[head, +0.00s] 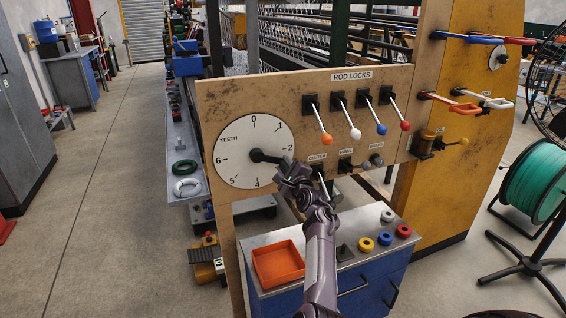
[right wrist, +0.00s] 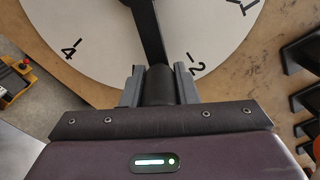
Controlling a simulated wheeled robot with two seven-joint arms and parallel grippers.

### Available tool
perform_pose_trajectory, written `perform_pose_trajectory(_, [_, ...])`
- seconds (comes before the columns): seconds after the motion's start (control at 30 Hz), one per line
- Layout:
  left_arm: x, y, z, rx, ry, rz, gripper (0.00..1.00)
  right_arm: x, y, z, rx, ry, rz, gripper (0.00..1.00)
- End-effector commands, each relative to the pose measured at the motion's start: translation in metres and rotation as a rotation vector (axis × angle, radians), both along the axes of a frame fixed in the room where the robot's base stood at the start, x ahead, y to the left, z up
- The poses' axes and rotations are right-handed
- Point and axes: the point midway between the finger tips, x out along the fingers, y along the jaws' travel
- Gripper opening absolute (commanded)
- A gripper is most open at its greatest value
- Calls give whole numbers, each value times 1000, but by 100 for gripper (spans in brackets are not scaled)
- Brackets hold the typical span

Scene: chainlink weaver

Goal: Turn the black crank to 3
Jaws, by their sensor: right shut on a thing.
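The black crank (head: 268,157) is mounted at the middle of a round white dial (head: 236,166) marked TEETH, on a wooden panel. Its arm points right and slightly down in the head view. My right gripper (head: 287,166) is at the crank's outer end. In the right wrist view its two fingers (right wrist: 159,88) are shut on the crank's dark handle (right wrist: 160,84). There the crank arm (right wrist: 148,32) points between the 2 and the 4, nearer the 2. The 3 is hidden behind the handle and gripper. My left gripper is not in view.
Rod-lock levers with orange, white, blue and red knobs (head: 382,129) stick out right of the dial. Smaller knobs (head: 376,160) sit below them, close to my gripper. A blue cabinet with an orange tray (head: 278,265) stands below. Floor at left (head: 110,200) is clear.

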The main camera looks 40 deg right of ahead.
Motion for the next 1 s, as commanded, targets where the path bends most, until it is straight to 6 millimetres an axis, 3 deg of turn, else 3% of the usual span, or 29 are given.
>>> perform_pose_trajectory(0.13, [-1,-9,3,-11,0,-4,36,2,5,-9,119,-37,0,0])
perform_pose_trajectory(0.5, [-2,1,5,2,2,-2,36,4,15,-23,322,-94,-1,0])
perform_pose_trajectory(1.0, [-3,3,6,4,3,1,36,5,18,-27,379,-111,-2,0])
